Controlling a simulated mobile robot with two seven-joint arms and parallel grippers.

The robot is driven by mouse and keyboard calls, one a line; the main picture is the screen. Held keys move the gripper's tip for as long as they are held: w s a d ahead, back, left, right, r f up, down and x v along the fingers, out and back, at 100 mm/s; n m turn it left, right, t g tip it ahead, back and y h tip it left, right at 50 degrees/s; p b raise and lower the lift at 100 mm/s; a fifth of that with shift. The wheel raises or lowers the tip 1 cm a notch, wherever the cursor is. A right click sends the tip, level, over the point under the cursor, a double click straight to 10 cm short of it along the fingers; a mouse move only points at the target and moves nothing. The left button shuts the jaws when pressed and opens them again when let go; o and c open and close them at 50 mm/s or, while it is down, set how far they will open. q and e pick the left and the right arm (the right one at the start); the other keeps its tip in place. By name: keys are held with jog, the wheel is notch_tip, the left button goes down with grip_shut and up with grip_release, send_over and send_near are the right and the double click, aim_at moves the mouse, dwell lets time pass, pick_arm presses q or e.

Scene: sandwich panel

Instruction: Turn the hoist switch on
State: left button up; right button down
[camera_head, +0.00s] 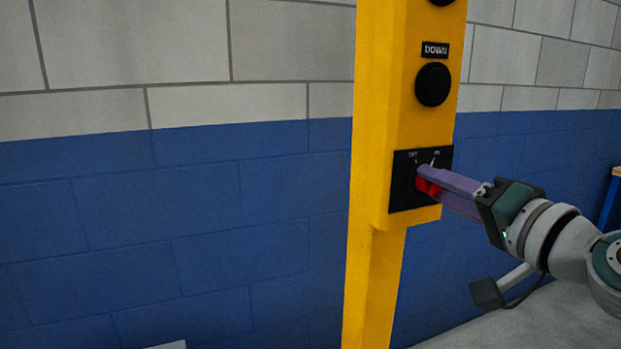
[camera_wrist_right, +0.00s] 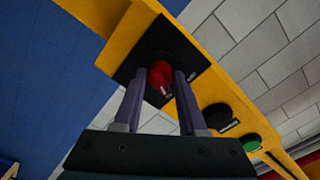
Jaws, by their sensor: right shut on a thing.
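The hoist switch is a red rotary knob (camera_head: 428,187) on a black plate (camera_head: 402,196) with small OFF and ON marks, low on a yellow post (camera_head: 376,130). My right gripper (camera_head: 424,176) reaches in from the right, its purple fingers shut on the knob and hiding part of it. In the right wrist view the red knob (camera_wrist_right: 160,76) sits between the two finger tips, at the black plate (camera_wrist_right: 185,51). My left gripper is not in view.
The right wrist view also shows a green button (camera_wrist_right: 249,142). A blue and grey block wall (camera_head: 180,210) stands behind.

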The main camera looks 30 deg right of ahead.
jog(key=shift+m, duration=0.6)
jog(key=shift+c, duration=2.3)
grip_release()
jog(key=s+a+b, duration=0.1)
jog(key=s+b, duration=0.1)
jog(key=s, duration=0.8)
jog(key=shift+b, duration=0.35)
